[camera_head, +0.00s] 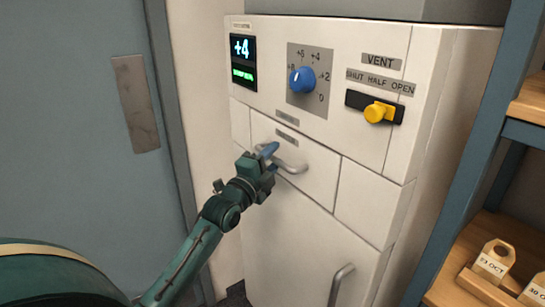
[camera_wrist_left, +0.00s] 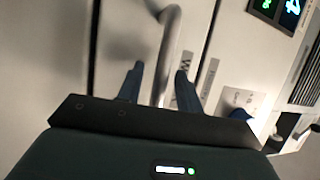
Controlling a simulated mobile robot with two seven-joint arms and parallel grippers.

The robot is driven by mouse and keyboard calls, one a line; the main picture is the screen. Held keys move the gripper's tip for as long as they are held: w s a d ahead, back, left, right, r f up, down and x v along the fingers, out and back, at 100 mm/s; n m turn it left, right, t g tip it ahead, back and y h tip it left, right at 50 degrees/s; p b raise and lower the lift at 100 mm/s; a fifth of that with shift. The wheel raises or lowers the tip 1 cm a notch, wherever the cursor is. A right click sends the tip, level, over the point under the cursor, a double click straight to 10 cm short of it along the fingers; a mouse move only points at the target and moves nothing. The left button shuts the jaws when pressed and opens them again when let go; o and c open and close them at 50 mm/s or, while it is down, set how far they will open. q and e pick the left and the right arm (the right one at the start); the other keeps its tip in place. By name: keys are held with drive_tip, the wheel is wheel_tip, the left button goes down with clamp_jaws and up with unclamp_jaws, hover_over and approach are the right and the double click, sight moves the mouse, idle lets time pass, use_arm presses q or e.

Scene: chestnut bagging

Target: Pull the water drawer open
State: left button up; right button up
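The water drawer (camera_head: 318,177) is a white front in the middle of the white cabinet, and it sits flush with the panels around it. A small label is above its grey bar handle (camera_head: 294,168). My left gripper (camera_head: 268,150) is at the left part of this handle. In the left wrist view, the handle (camera_wrist_left: 169,45) runs between the two blue fingers of my left gripper (camera_wrist_left: 160,82). The fingers stand apart, with a visible gap beside the bar. Part of the drawer label shows beside the right finger. My right gripper is in neither view.
Above the drawer are a display (camera_head: 243,63), a blue dial (camera_head: 302,79) and a yellow vent slider (camera_head: 378,112). A lower door handle (camera_head: 341,283) stands out below. A blue-framed shelf (camera_head: 480,150) with wooden boards is at the right. A grey door (camera_head: 75,110) is at the left.

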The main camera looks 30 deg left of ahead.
use_arm(q)
drive_tip(key=shift+c, duration=0.2)
clamp_jaws()
idle(0.5)
